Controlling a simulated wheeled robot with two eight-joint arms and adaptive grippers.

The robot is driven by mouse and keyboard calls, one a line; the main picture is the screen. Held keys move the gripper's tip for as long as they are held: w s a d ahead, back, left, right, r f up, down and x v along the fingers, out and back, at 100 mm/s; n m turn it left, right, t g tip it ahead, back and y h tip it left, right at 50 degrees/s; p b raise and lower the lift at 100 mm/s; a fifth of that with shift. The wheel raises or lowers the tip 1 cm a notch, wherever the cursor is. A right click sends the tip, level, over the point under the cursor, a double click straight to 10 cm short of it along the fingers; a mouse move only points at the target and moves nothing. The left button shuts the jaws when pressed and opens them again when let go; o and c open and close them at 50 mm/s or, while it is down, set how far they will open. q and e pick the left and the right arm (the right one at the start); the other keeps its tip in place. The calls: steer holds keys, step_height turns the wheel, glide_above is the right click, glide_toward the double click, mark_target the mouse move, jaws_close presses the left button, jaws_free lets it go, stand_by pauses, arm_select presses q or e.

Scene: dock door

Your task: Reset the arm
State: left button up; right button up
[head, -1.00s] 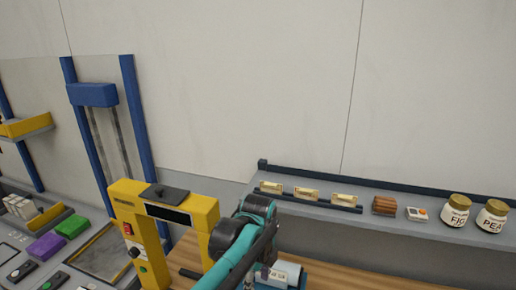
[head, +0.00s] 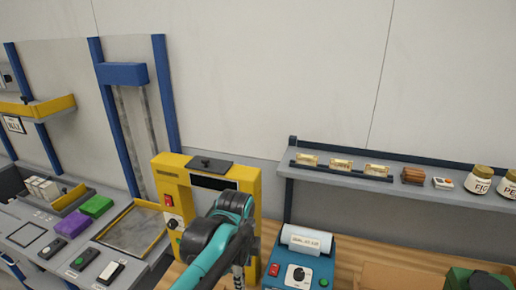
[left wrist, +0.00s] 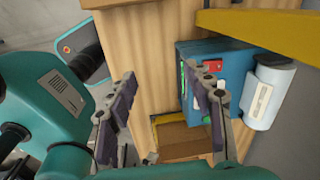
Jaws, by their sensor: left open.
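My left arm (head: 214,248), teal and black, rises from the bottom of the head view in front of the yellow frame; its fingertips cannot be made out there. In the left wrist view my left gripper (left wrist: 166,84) is open, its two dark-padded fingers apart with nothing between them. The wooden bench top (left wrist: 148,45) shows beyond the fingers. A blue label printer (left wrist: 203,66) with a white roll lies just beyond the right finger, partly hidden by it. My right gripper is not seen in either view.
The yellow frame (head: 250,180) stands close behind my left arm. The blue printer (head: 300,262) sits to its right, below a grey shelf (head: 385,187) holding jars and small items. A grey panel (head: 60,262) with switches and colored blocks is at the left. The wall area above is clear.

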arm_select(q)
steer(key=s+a+f+n+t+b, duration=0.6)
steer(key=s+a+f+n+b, duration=0.3)
steer(key=n, duration=1.1)
steer(key=s+a+f, duration=0.2)
steer(key=a+f, duration=0.2)
steer(key=a, duration=0.1)
steer(key=shift+a+f+b, duration=0.15)
steer(key=shift+a+b, duration=0.15)
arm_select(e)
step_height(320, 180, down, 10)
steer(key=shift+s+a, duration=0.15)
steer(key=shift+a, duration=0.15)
